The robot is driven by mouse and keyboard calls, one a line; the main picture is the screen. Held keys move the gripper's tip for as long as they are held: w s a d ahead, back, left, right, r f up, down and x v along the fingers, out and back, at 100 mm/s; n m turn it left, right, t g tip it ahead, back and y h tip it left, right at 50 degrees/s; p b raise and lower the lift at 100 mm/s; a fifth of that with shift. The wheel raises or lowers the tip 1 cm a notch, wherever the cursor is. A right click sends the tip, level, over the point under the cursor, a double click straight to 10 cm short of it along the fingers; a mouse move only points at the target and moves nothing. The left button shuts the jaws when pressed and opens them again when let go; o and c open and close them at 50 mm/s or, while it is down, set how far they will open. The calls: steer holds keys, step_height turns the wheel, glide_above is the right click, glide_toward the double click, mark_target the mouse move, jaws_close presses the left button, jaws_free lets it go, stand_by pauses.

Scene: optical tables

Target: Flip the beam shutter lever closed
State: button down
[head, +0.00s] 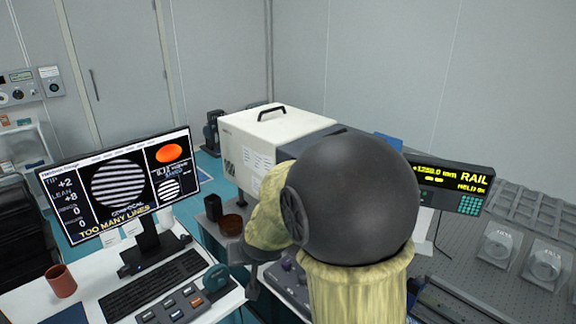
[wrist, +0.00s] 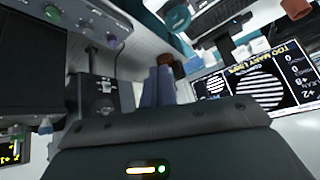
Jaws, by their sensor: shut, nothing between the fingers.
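My gripper (wrist: 158,88) shows in the wrist view as two grey-blue fingers side by side, shut with nothing between them. In the head view my arm's large dark joint and pale yellow sleeve cover the middle, and only the dark end of the arm shows near the desk edge. A small black unit (wrist: 98,95) with a pale label and a thin post stands left of the fingers in the wrist view, apart from them. It may be the beam shutter. I cannot make out its lever or the lever's position for sure.
A monitor (head: 120,184) reading "TOO MANY LINES", a keyboard (head: 152,284) and a red-brown mug (head: 61,281) are on the left desk. A white instrument box (head: 262,138) stands behind my arm. A rail readout (head: 455,188) and several mounts are on the right-hand table.

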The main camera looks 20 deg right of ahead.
steer(key=w+d+r+m+t+h+p, duration=0.1)
steer(key=w+d+r+m+t+h, duration=0.1)
steer(key=w+r, duration=0.35)
steer(key=w+d+r+m+t+h+p, duration=0.1)
steer(key=w+d+r+t+h+p, duration=0.15)
steer(key=w, duration=0.65)
steer(key=w+d+r+m+g+h+p, duration=0.3)
steer(key=d+r+m+g+h, duration=0.3)
steer(key=m+h, duration=0.3)
steer(key=shift+w+d+h+p, duration=0.35)
steer(key=shift+w+d+h, duration=0.1)
steer(key=shift+d+h, duration=0.25)
steer(key=shift+w, duration=0.1)
steer(key=p+x, duration=0.1)
steer(key=x, duration=0.2)
steer(key=p+x, duration=0.2)
steer(key=x, duration=0.1)
steer(key=p+x, duration=0.1)
steer(key=x, duration=0.3)
steer(key=shift+d+r+p, duration=0.2)
steer(key=shift+r+p, duration=0.05)
steer(key=shift+p, duration=0.15)
steer(key=f, duration=0.1)
steer(key=a+f+p, duration=0.1)
steer(key=s+a+f, duration=0.1)
steer(key=f, duration=0.1)
steer(key=shift+a+p, duration=0.1)
steer(key=shift+p, duration=0.2)
